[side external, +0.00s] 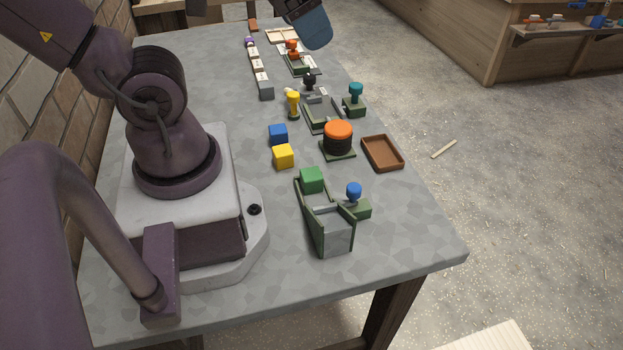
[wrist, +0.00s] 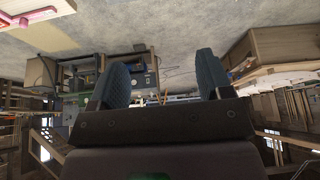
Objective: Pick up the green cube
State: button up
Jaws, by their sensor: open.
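The green cube (side external: 312,180) sits on the grey table at the back end of a green and grey ramp-like holder (side external: 330,226). I cannot tell whether it rests in the holder or just behind it. My gripper shows only in part at the top of the side external view, where a blue finger pad (side external: 313,30) hangs high, far from the cube. In the wrist view my gripper (wrist: 168,78) has its two blue fingers wide apart with nothing between them. The wrist camera faces the room, and the green cube is not seen there.
A yellow cube (side external: 283,156) and a blue cube (side external: 278,134) lie near the green cube. A blue-knobbed piece (side external: 355,195) stands beside the holder. An orange-topped black button (side external: 338,136) and a brown tray (side external: 382,153) are farther back.

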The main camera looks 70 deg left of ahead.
jog(key=a+f+g+y, duration=0.2)
jog(key=a+f+g, duration=0.25)
jog(key=f, duration=0.35)
jog(key=m+h, duration=0.2)
jog(key=m, duration=1.7)
send_over(312, 174)
notch_tip(312, 174, down, 12)
jog(key=shift+g, duration=0.35)
jog(key=f, duration=0.7)
jog(key=shift+w+d, duration=0.15)
jog(key=shift+w, duration=0.05)
jog(key=shift+s+a+f, duration=0.1)
jog(key=shift+s+f, duration=0.05)
jog(key=shift+f, duration=0.7)
jog(key=shift+s+a+f, duration=0.1)
jog(key=shift+f, duration=0.75)
jog(key=shift+d+f, duration=0.1)
jog(key=shift+f, duration=0.95)
